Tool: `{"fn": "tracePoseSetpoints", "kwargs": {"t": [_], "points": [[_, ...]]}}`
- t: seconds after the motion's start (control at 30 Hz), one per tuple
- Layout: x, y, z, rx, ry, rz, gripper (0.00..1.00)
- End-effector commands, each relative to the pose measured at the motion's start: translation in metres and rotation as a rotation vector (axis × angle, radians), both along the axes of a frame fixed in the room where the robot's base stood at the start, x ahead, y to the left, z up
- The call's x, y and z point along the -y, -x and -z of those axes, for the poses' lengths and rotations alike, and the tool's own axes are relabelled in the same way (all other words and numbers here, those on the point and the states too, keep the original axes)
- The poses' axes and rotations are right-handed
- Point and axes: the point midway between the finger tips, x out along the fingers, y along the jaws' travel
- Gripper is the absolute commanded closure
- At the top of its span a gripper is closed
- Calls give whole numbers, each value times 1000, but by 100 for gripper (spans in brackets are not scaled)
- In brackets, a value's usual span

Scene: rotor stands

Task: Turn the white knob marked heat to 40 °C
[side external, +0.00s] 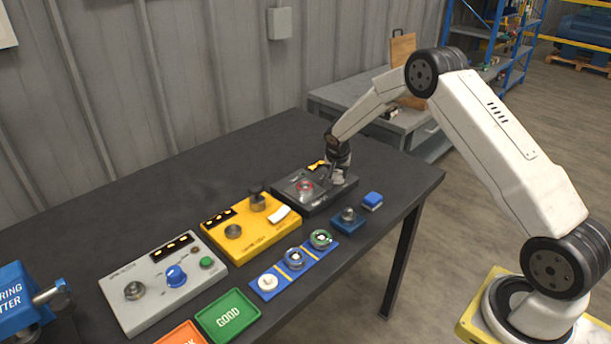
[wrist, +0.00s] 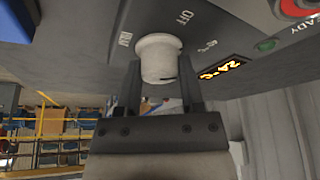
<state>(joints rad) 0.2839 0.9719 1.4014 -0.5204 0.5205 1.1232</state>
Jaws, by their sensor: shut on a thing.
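The white knob (wrist: 159,56) is a short round cylinder on the dark grey panel (wrist: 80,40) in the wrist view. My gripper (wrist: 161,88) is shut on it, with one dark finger on each side. A dark mark shows low on the knob's side. Small white markings surround it; one reads OFF, the others are hard to read. An orange display (wrist: 220,69) beside it seems to read 24 °C. In the side view my gripper (side external: 338,175) is down at the right end of the dark panel (side external: 314,207), mostly hiding the knob.
A red-ringed button (side external: 304,187) is on the same panel. A yellow panel (side external: 262,241) and a grey panel (side external: 133,312) stand to the left.

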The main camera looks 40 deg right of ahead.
Motion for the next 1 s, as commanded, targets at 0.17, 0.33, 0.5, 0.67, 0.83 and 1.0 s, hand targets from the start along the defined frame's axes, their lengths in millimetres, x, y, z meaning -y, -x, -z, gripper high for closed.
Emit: {"fn": "tracePoseSetpoints", "kwargs": {"t": [0.17, 0.33, 0.5, 0.67, 0.83, 1.0], "points": [[0, 0, 0, 0, 0, 47, 100], [0, 0, 0, 0, 0, 64, 100], [0, 0, 0, 1, 0, 65, 100], [0, 0, 0, 0, 0, 64, 100], [0, 0, 0, 0, 0, 64, 16], [0, 0, 0, 0, 0, 63, 16]]}}
